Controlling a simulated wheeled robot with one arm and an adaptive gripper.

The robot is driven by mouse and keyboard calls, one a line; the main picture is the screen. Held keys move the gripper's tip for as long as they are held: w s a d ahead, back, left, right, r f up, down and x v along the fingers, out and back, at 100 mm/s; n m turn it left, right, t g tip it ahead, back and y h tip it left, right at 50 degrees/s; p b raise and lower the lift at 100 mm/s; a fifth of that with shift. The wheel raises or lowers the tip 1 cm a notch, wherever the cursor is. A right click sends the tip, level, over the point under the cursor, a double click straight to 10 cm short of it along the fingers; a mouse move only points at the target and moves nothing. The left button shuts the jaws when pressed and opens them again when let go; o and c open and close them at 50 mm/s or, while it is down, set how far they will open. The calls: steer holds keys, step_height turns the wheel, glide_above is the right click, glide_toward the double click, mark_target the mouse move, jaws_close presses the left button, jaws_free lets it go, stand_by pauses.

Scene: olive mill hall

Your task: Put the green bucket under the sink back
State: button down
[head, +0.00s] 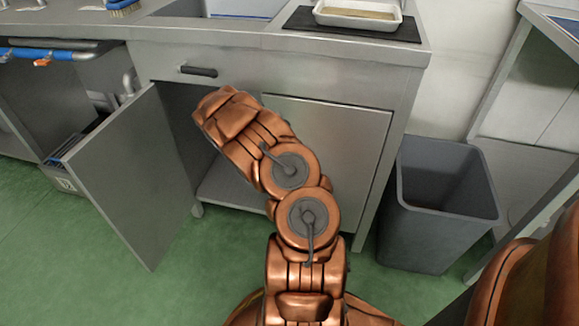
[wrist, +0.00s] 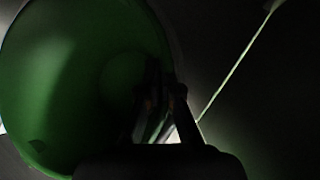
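The green bucket (wrist: 60,90) fills the left of the wrist view, seen from above into its open mouth. My gripper (wrist: 163,85) is dark and reaches over the bucket's right rim. Its fingers are close together at the rim, one on the inner side and one on the outer side, and look shut on it. In the head view my arm goes into the open left side of the sink cabinet (head: 240,188). The bucket and my gripper are hidden there behind the arm and the cabinet front.
The left cabinet door (head: 130,175) stands wide open; the right door (head: 335,140) looks shut. A grey bin (head: 435,235) stands right of the cabinet. A white tray (head: 358,14) lies on the counter. Green floor is clear in front at left.

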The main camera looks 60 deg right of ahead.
steer(key=shift+s+d, duration=0.15)
steer(key=shift+d, duration=0.15)
steer(key=f, duration=0.1)
steer(key=f+b, duration=0.2)
steer(key=shift+s+d+f, duration=0.1)
steer(key=shift+d+f, duration=0.15)
steer(key=c, duration=1.3)
jaws_free()
steer(key=p+v, duration=0.3)
steer(key=v, duration=0.9)
steer(key=shift+p, duration=0.4)
